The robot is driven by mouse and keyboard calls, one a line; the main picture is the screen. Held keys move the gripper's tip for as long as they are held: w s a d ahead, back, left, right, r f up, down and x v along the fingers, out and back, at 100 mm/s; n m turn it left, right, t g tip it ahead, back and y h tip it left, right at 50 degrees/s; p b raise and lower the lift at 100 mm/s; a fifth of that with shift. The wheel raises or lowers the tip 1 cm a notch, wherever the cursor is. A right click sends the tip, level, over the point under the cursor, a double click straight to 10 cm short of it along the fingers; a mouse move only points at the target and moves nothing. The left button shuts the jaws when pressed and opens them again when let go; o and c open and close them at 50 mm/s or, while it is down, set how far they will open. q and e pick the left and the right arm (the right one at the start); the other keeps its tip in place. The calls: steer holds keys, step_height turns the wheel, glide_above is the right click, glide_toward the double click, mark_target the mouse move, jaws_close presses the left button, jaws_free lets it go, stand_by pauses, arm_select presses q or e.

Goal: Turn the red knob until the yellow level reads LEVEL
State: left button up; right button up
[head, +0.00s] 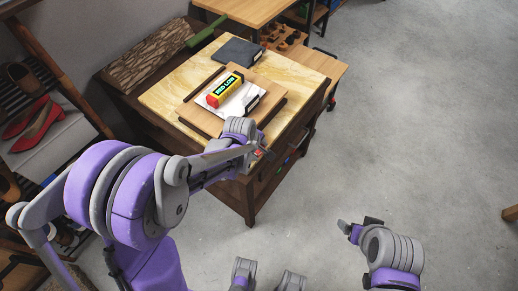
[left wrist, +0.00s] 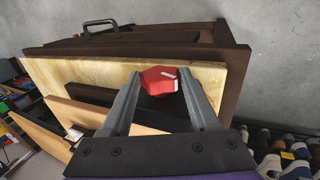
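The red knob (left wrist: 160,79) shows in the left wrist view between the tips of my left gripper (left wrist: 160,84), with a white mark on its face. The two fingers stand apart on either side of it, and I see no clear contact. In the head view my left gripper (head: 259,153) is at the front edge of the table, and it mostly hides the knob. The yellow level (head: 226,90) with a red end lies on a white slab (head: 246,97). Its green display seems to end in LOW. My right gripper (head: 358,226) looks open and empty over the floor.
The slab rests on wooden boards (head: 203,120) on a pale-topped wooden workbench (head: 160,97). A dark grey folded item (head: 236,51) lies at the back. A shoe rack (head: 50,128) stands at the left. The floor at right is clear.

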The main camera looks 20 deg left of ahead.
arm_select(q)
steer(key=c, duration=0.8)
steer(key=shift+w+d+g+y, duration=0.1)
steer(key=shift+w+g+y, duration=0.1)
steer(key=shift+g, duration=0.3)
steer(key=shift+w+g+y, duration=0.1)
steer(key=shift+g+y, duration=0.1)
steer(key=shift+g, duration=0.3)
steer(key=g+y+b, duration=0.1)
steer(key=g, duration=0.2)
steer(key=shift+w+r, duration=0.1)
steer(key=shift+c, duration=0.2)
steer(key=o, duration=1.4)
steer(key=r, duration=1)
steer(key=shift+w+d+r, duration=0.2)
steer(key=shift+w+r, duration=0.2)
